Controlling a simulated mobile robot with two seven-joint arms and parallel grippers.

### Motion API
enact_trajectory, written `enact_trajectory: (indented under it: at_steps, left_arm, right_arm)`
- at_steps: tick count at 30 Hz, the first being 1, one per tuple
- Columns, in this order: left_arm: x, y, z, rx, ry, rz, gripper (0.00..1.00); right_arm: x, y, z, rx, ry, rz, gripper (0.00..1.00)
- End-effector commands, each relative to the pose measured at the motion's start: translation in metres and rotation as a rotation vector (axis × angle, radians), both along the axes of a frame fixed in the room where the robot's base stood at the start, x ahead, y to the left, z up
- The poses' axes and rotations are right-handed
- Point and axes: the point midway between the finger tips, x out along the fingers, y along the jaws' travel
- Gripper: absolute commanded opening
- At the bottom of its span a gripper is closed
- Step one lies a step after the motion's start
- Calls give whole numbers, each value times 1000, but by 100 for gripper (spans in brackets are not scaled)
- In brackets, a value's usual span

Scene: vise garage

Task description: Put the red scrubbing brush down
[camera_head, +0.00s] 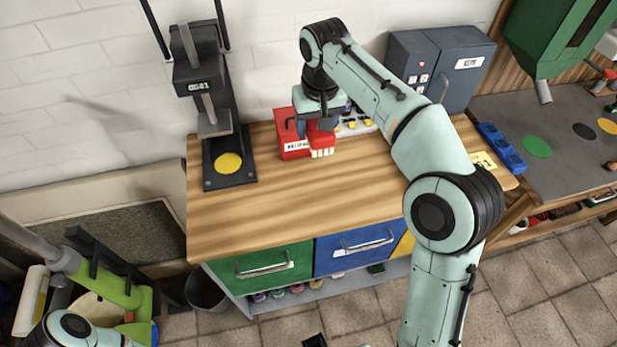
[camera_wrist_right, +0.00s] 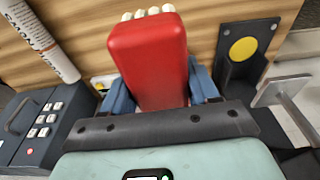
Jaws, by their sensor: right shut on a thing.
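The red scrubbing brush (camera_head: 321,140) has a red back and pale bristles. My right gripper (camera_head: 319,122) is shut on it and holds it over the back of the wooden workbench (camera_head: 300,205). In the right wrist view the brush (camera_wrist_right: 150,58) sits between the two blue-grey fingers, with its white bristles at the far end. In the head view it is in front of a red box (camera_head: 290,133); I cannot tell whether it touches the bench. My left gripper does not show clearly; only part of my left arm is at the lower left.
A black stand with a yellow disc (camera_head: 228,163) is at the bench's left end. A grey cabinet (camera_head: 440,65) stands behind right. A blue block tray (camera_head: 501,148) is at the right. The bench's front and middle are clear.

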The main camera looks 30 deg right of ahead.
Motion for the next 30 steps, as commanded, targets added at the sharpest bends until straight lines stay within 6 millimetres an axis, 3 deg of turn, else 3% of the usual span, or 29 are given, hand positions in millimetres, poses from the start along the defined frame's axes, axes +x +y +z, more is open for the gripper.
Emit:
enact_trajectory:
  at_steps: [9,13,24,30]
  left_arm:
    - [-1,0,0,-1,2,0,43]
    - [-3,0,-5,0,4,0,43]
    - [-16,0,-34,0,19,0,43]
    - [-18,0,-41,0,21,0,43]
  right_arm:
    - [0,1,4,-6,-2,-12,21]
    - [-1,0,-8,-6,1,-11,21]
    - [-2,0,-105,-7,6,-10,21]
    - [-1,0,-143,-6,1,-12,21]
